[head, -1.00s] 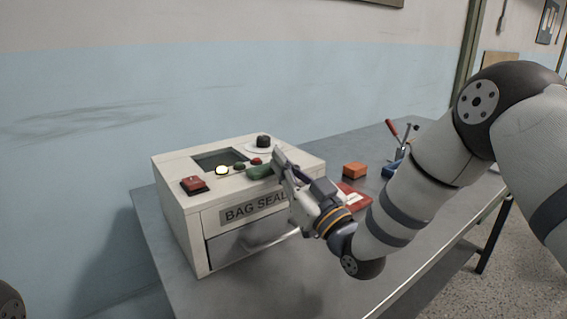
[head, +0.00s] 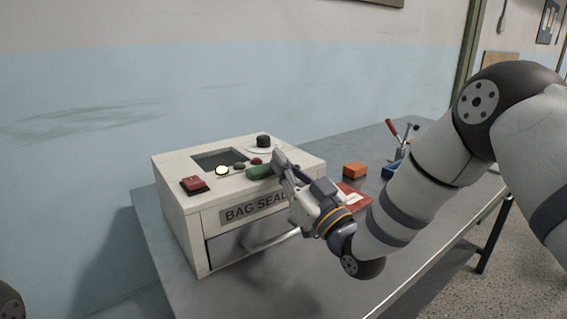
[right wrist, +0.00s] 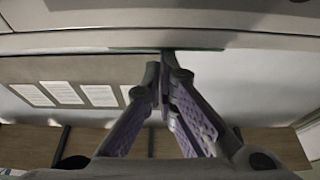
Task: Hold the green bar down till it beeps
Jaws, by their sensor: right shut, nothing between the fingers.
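The bag sealer (head: 188,234) is a cream box with a "BAG SEAL" label on its front. The green bar (head: 258,172) lies along the front right edge of its top. My right gripper (head: 277,158) is shut and empty, its fingertips at the right end of the bar and hiding that end. In the right wrist view the closed fingertips (right wrist: 166,62) meet the thin green edge of the bar (right wrist: 128,49); whether it is pressed down I cannot tell. A round lamp (head: 222,171) left of the bar glows pale yellow. My left gripper is out of view.
The sealer's top also has a red switch (head: 193,184), a dark window (head: 218,159), small green and red buttons and a black knob (head: 263,141). Right of it on the grey table (head: 190,295) are an orange block (head: 355,170), a red item and a blue item.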

